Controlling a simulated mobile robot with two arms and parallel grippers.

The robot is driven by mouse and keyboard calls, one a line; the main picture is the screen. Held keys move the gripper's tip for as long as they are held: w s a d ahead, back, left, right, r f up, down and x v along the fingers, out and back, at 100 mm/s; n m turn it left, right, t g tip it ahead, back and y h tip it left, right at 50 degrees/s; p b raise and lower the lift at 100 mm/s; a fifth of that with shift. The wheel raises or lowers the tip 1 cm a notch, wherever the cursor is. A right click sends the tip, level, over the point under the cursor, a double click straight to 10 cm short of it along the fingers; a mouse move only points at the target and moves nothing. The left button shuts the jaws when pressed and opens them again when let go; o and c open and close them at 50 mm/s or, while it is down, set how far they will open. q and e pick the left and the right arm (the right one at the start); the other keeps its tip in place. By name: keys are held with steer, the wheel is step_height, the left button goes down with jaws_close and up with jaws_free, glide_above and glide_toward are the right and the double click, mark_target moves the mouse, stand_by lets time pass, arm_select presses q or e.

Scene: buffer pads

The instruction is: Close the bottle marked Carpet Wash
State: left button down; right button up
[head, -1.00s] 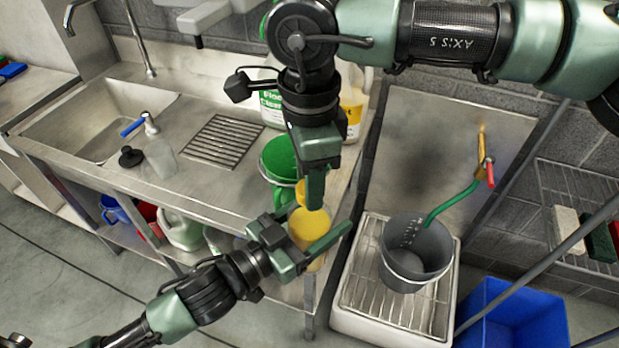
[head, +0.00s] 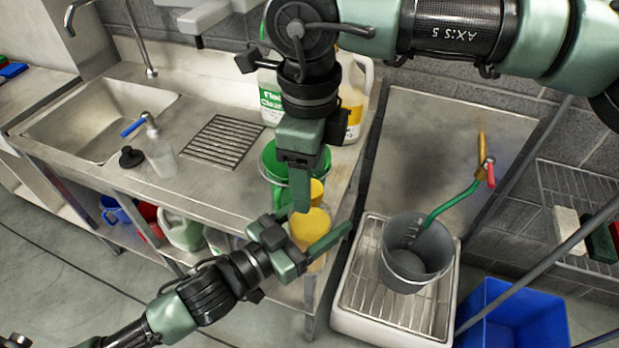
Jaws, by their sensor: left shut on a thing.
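A yellow bottle (head: 310,227) stands near the counter's front right corner; no label wording on it can be read. My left gripper (head: 319,232) is shut on its body, one finger showing along its right side. A smaller yellow part (head: 317,190) shows just above it, partly behind my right gripper; I cannot tell whether it is a cap on the bottle or apart from it. My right gripper (head: 301,208) points down over the bottle's top. Its fingers overlap, so their opening is hidden.
A green bucket (head: 268,160) is close behind the grippers. Two jugs (head: 270,98) (head: 354,100) stand at the back. A grey bucket (head: 410,262) is in the right basin.

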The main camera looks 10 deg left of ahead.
step_height(320, 180, up, 3)
steer(key=shift+r, duration=0.2)
steer(key=shift+c, duration=0.4)
step_height(320, 180, up, 4)
steer(key=n, duration=0.3)
steer(key=shift+f+n, duration=0.25)
steer(key=shift+n, duration=0.15)
steer(key=shift+f, duration=0.15)
steer(key=shift+f, duration=3.9)
